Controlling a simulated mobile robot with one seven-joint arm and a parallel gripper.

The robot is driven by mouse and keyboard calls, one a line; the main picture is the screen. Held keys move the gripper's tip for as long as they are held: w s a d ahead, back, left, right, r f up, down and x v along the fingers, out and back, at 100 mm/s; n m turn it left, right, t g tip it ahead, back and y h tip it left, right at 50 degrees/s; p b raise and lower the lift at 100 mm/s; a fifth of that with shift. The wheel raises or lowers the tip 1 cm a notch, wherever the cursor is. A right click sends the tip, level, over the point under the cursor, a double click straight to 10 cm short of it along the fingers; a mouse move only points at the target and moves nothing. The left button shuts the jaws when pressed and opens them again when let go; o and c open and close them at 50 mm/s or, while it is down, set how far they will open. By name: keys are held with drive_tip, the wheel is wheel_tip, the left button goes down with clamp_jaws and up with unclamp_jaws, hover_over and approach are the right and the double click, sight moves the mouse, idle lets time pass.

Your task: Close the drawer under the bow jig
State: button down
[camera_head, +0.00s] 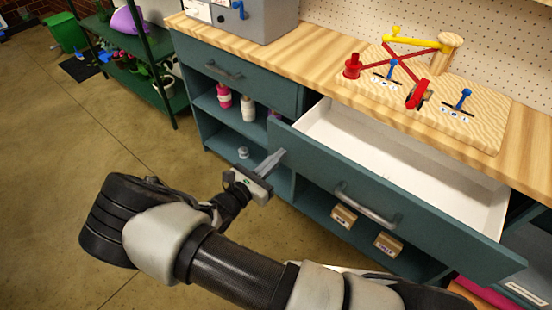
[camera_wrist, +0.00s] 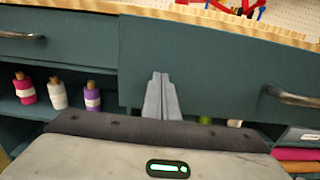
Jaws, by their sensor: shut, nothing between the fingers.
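The drawer (camera_head: 390,190) under the bow jig is pulled well out, and its white inside shows empty. Its teal front has a grey bar handle (camera_head: 367,206); the handle also shows at the right edge of the wrist view (camera_wrist: 291,96). The bow jig (camera_head: 430,92) is a wooden board on the counter with red and yellow arms and blue levers. My gripper (camera_head: 279,155) is shut and empty, at the left end of the drawer front. In the wrist view its fingertips (camera_wrist: 160,76) overlap the drawer front (camera_wrist: 205,70); I cannot tell whether they touch it.
A closed drawer (camera_head: 235,75) sits to the left, above shelves with spools (camera_head: 248,108). Small boxes (camera_head: 388,245) stand on a shelf below the open drawer. A grey machine (camera_head: 255,15) stands on the wooden counter (camera_head: 320,50). The floor at left (camera_head: 60,150) is clear.

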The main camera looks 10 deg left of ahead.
drive_tip(key=shift+w, duration=0.1)
drive_tip(key=b+x, duration=0.1)
drive_tip(key=x, duration=1.7)
drive_tip(key=shift+w+d, duration=0.3)
drive_tip(key=shift+w+d+b, duration=0.25)
drive_tip(key=shift+w+b, duration=0.05)
drive_tip(key=shift+w, duration=0.2)
drive_tip(key=shift+w+r, duration=0.1)
drive_tip(key=shift+r, duration=0.05)
drive_tip(key=shift+w+d+r, duration=0.1)
drive_tip(key=shift+r, duration=0.05)
